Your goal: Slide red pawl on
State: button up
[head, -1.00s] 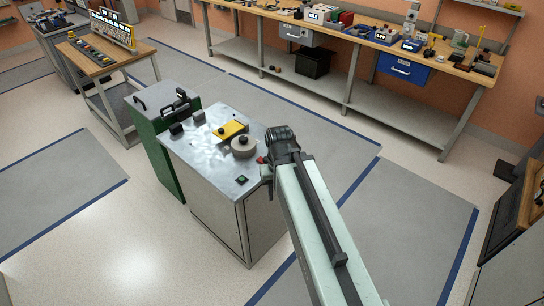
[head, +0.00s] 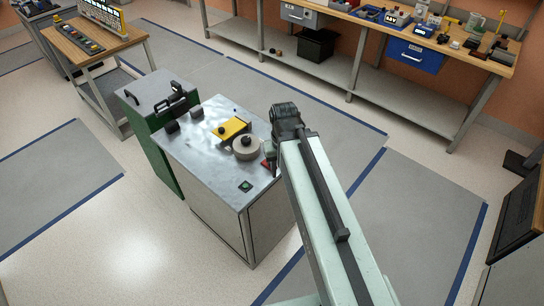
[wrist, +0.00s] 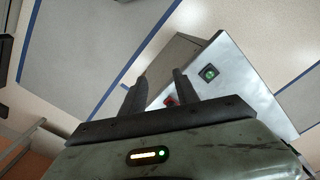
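The red pawl (head: 266,163) shows as a small red piece at the right edge of the metal cabinet top, partly hidden by my arm. In the wrist view the red pawl (wrist: 169,101) appears between my gripper's two dark fingers, nearer the right one. My gripper (wrist: 159,78) is open, with a clear gap between the fingers and nothing visibly clamped. In the head view my wrist hides the fingers. A grey round disc (head: 245,153) with a black knob and a yellow plate (head: 230,128) with a black knob sit on the cabinet top.
The metal cabinet (head: 212,178) has a green button (head: 245,186) near its front corner. Black blocks stand at its far left edge. A green cabinet (head: 160,148) adjoins it on the left. A workbench (head: 450,58) runs along the back. Floor around is clear.

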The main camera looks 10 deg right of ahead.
jog(key=shift+o, duration=0.9)
jog(key=w+f+n+b, duration=0.1)
jog(key=w, duration=0.4)
jog(key=w+f+n+b, duration=0.1)
jog(key=w+n, duration=0.1)
jog(key=w, duration=0.2)
jog(key=w+f+n+b, duration=0.1)
jog(key=w, duration=0.4)
jog(key=shift+w+a+f+b, duration=0.1)
jog(key=shift+w+f+b, duration=0.2)
jog(key=shift+f+b, duration=0.05)
jog(key=shift+s+f+b, duration=0.1)
jog(key=shift+f+b, duration=0.3)
notch_tip(320, 180, down, 7)
jog(key=b, duration=0.7)
jog(key=shift+f, duration=0.1)
grip_shut()
